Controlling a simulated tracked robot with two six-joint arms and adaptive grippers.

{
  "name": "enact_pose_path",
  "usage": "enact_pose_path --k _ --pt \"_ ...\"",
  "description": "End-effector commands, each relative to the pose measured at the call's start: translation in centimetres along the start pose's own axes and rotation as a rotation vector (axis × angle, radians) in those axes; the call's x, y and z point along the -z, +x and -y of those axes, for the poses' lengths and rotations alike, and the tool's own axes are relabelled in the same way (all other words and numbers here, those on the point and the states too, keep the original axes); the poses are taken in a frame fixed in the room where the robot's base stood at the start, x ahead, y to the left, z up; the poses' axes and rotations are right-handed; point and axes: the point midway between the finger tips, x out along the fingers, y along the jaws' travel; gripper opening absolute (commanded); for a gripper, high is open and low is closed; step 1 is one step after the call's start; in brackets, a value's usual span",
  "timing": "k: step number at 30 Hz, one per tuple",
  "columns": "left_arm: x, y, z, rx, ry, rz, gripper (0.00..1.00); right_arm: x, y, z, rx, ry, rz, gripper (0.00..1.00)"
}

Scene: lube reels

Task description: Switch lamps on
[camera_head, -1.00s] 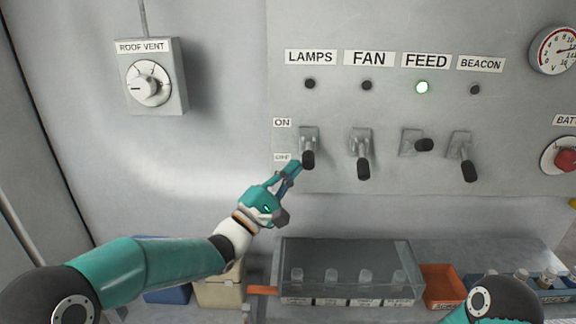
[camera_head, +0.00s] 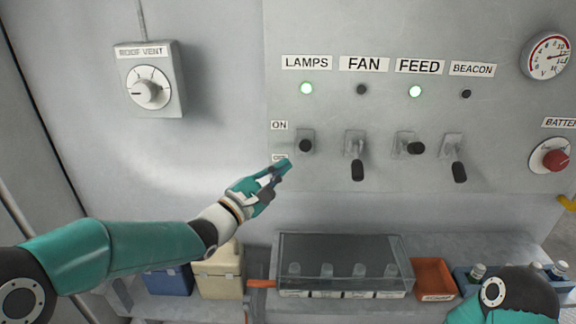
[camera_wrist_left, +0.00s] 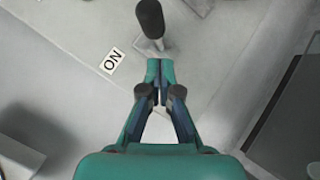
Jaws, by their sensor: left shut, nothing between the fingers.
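The LAMPS switch (camera_head: 305,145) on the wall panel has its black-tipped lever sticking out toward me, in the raised position. The lamp indicator (camera_head: 306,88) under the LAMPS label (camera_head: 306,62) glows green. My left gripper (camera_head: 284,166) is shut and empty, just below and left of that switch, apart from it in the head view. In the left wrist view the shut fingertips (camera_wrist_left: 160,68) lie just below the lever (camera_wrist_left: 150,20), near the ON label (camera_wrist_left: 113,61). My right gripper is not in view; only part of my right arm shows at the bottom right.
The FAN switch (camera_head: 356,168) and BEACON switch (camera_head: 457,170) point down with dark indicators. The FEED switch (camera_head: 410,146) is up, its indicator (camera_head: 415,91) green. A clear-lidded box (camera_head: 345,250) and an orange bin (camera_head: 434,278) sit on the shelf below.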

Motion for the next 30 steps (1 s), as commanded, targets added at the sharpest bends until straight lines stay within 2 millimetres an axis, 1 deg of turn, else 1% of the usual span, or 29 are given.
enact_pose_path --k 1,2,3,9,12,15,18,21,30 --pt "1.0 -0.8 0.2 0.0 0.0 -0.003 0.0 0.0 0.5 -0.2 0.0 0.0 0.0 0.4" --pt "1.2 -1.3 0.2 0.0 0.0 -0.001 0.0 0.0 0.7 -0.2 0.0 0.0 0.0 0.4" --pt "0.9 -2.3 -0.1 -0.002 0.001 -0.001 0.0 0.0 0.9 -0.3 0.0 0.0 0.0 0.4" --pt "0.5 -6.7 -0.5 -0.002 0.002 -0.002 0.0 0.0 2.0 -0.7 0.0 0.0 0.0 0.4" --pt "0.3 -8.4 -0.7 -0.002 0.002 -0.002 0.0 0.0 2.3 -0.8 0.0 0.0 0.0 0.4" --pt "0.1 -9.7 -0.9 -0.001 0.0 -0.001 0.0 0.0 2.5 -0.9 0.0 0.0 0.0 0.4" --pt "0.0 -10.4 -1.0 -0.001 0.002 0.0 0.0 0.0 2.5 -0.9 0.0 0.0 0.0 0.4" --pt "-0.1 -10.7 -0.9 0.001 0.0 0.001 0.0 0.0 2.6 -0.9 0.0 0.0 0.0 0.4" --pt "-0.2 -10.6 -0.9 0.003 0.0 0.003 0.0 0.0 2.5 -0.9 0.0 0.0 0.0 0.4"
